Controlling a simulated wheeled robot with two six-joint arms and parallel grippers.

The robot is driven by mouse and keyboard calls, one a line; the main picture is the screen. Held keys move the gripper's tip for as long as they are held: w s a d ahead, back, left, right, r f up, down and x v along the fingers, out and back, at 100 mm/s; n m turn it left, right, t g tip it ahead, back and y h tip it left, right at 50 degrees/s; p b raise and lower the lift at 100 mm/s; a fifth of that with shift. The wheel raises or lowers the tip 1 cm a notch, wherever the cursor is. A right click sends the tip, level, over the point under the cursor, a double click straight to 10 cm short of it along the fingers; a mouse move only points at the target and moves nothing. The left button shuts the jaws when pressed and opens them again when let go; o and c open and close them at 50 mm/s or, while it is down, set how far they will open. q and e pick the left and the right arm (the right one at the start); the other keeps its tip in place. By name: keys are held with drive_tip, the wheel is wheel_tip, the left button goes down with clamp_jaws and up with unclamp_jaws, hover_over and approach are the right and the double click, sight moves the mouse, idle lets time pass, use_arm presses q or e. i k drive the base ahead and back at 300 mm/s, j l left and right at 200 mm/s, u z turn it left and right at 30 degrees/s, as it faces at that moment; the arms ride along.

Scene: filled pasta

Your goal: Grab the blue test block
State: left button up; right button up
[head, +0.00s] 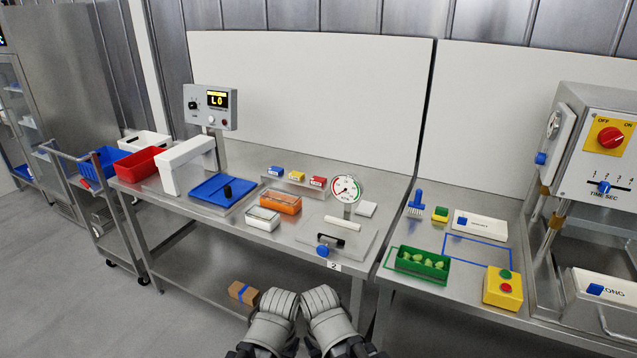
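The blue test block (276,171) is a small blue piece with a pale label. It sits at the left end of a low metal stand (296,186) on the steel table, beside a yellow block (297,176) and a red block (318,183). My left gripper (284,302) and my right gripper (320,299) are side by side at the bottom centre, in front of the table and well apart from the block. Their fingers cannot be made out, so I cannot tell if they are open or shut.
In front of the stand are an orange box (281,203) and a clear-lidded box (262,219). A dial gauge (346,189) stands to the right. A cardboard box (243,293) is on the lower shelf.

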sight(273, 170)
drive_tip(key=j+z, duration=0.1)
drive_tip(key=z, duration=0.5)
drive_tip(key=i+j+z, duration=0.1)
drive_tip(key=j+z, duration=0.6)
drive_tip(key=j, duration=0.2)
drive_tip(key=j+z, duration=0.1)
drive_tip(key=j, duration=0.55)
drive_tip(key=k+j, duration=0.1)
drive_tip(key=j, duration=0.55)
drive_tip(key=i+j, duration=0.2)
drive_tip(key=i, duration=0.3)
drive_tip(key=z, duration=0.05)
